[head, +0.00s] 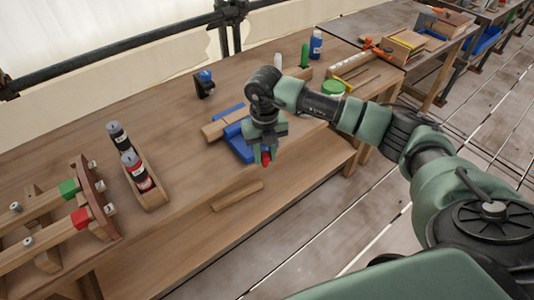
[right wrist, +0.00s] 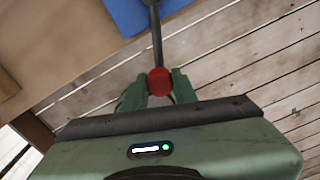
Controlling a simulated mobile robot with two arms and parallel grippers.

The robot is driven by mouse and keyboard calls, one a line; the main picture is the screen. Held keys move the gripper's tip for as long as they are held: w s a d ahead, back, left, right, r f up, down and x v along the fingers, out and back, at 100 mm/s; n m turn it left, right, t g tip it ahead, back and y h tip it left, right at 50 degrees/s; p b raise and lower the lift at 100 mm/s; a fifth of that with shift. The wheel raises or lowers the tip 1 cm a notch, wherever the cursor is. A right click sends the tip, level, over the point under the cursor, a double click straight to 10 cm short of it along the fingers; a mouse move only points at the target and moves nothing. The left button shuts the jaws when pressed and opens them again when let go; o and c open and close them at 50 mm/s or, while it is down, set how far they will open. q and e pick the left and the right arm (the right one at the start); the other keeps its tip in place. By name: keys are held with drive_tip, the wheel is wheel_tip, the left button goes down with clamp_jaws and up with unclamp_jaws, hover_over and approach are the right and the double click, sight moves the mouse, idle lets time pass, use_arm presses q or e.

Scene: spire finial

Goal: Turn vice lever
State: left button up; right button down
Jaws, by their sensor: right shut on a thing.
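The blue vice (head: 238,140) sits at the front edge of the wooden bench, with a wooden piece (head: 222,122) at its left side. Its lever shows in the right wrist view as a dark rod (right wrist: 157,40) with a red knob (right wrist: 159,81) at its end. My right gripper (right wrist: 159,88) is shut on the red knob, one finger on each side. In the head view my right gripper (head: 266,157) is in front of the vice, and the red knob shows at its fingertips. The gripper hides part of the vice. My left gripper is not in view.
The wooden bench (head: 170,110) carries a wooden holder with bottles (head: 150,190) and a wooden frame with red and green blocks (head: 60,215) at left. A small dark device (head: 204,84) stands behind. A green-lidded tub (head: 333,88) is at right. Open floor lies in front.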

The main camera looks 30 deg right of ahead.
drive_tip(key=shift+w+r, duration=0.1)
drive_tip(key=c, duration=1.1)
unclamp_jaws()
drive_tip(key=shift+a, duration=0.1)
wheel_tip(320, 180, up, 8)
drive_tip(key=shift+f+b, duration=0.1)
drive_tip(key=shift+b, duration=0.75)
drive_tip(key=shift+a+f, duration=0.1)
